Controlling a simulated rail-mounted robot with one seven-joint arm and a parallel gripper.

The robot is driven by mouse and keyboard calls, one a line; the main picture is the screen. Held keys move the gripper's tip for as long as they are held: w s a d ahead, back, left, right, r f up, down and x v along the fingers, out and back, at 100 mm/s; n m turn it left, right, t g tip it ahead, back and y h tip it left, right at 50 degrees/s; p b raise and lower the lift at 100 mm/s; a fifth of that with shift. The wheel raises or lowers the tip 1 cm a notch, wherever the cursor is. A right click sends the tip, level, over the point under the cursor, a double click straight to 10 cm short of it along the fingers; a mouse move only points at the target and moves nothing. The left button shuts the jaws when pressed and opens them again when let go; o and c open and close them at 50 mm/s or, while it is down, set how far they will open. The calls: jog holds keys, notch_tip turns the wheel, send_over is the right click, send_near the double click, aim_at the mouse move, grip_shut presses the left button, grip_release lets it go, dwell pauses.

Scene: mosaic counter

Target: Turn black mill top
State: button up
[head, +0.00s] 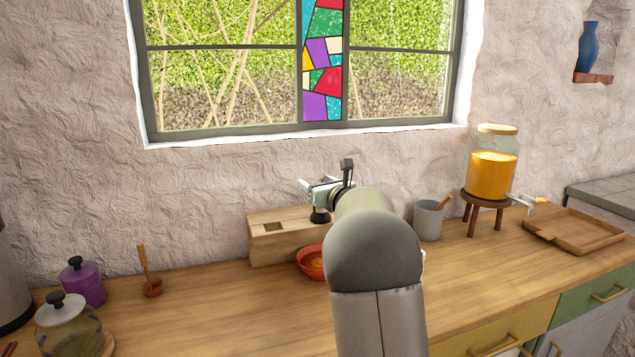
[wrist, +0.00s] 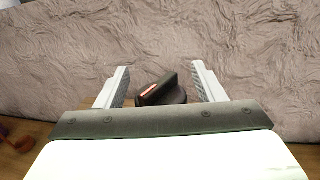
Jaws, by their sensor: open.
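The black mill top (wrist: 172,95) shows in the wrist view as a dark round knob with a raised bar and an orange-red stripe on it. It lies between the two pale fingers of my gripper (wrist: 160,68), with a gap visible on either side. My gripper is open and holds nothing. In the head view my gripper (head: 318,188) is above the right part of a wooden block (head: 285,247). A small black part (head: 320,217), which seems to be of the mill, shows just under it. My arm hides much of that area.
A red-orange bowl (head: 311,264) stands in front of the block, partly behind my arm. A grey cup (head: 428,221) and a juice dispenser (head: 492,175) on a stool stand to the right. The rough wall (head: 210,190) is close behind.

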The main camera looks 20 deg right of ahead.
jog(key=c, duration=1)
jog(key=shift+f, duration=0.1)
jog(key=shift+b, duration=0.35)
